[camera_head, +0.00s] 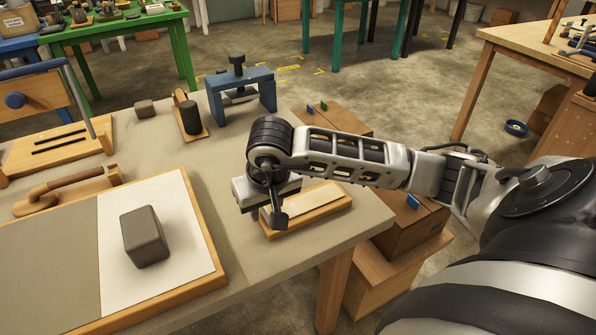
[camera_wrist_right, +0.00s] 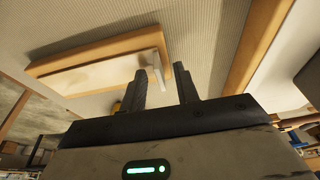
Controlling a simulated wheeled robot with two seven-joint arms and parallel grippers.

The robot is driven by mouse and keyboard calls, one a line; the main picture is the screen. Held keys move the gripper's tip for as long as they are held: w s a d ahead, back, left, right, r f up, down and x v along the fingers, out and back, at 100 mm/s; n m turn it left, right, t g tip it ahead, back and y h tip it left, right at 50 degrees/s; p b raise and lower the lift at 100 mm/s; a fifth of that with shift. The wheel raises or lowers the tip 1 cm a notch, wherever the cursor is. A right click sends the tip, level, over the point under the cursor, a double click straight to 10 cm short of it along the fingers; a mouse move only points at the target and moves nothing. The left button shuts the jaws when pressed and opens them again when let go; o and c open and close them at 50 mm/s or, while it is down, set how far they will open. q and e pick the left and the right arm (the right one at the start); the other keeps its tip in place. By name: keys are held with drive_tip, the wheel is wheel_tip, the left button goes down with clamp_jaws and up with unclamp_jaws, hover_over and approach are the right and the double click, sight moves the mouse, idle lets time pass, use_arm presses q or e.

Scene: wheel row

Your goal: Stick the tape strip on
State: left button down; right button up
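My right gripper (camera_head: 276,212) hangs fingers down over the near-left end of a small wooden block with a pale top (camera_head: 310,205). In the right wrist view the two dark fingers (camera_wrist_right: 162,80) stand apart with nothing clearly between them. The block (camera_wrist_right: 98,68) lies beyond them, and a small whitish piece (camera_wrist_right: 157,67) shows at its end near the fingertips. It may be the tape strip; I cannot tell surely. A grey block (camera_head: 145,237) stands on the white half of a wood-framed board (camera_head: 207,243). My left gripper is out of view.
A blue clamp frame (camera_head: 241,92), a dark cylinder on a wooden stand (camera_head: 191,117) and a small grey block (camera_head: 145,109) stand farther back. A wooden-handled tool (camera_head: 66,190) lies at left. Bare tabletop (camera_head: 240,262) lies right of the board, before the table's edge.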

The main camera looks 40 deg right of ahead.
clamp_jaws()
drive_tip(key=shift+r+p, duration=2.4)
drive_tip(key=shift+r, duration=1.6)
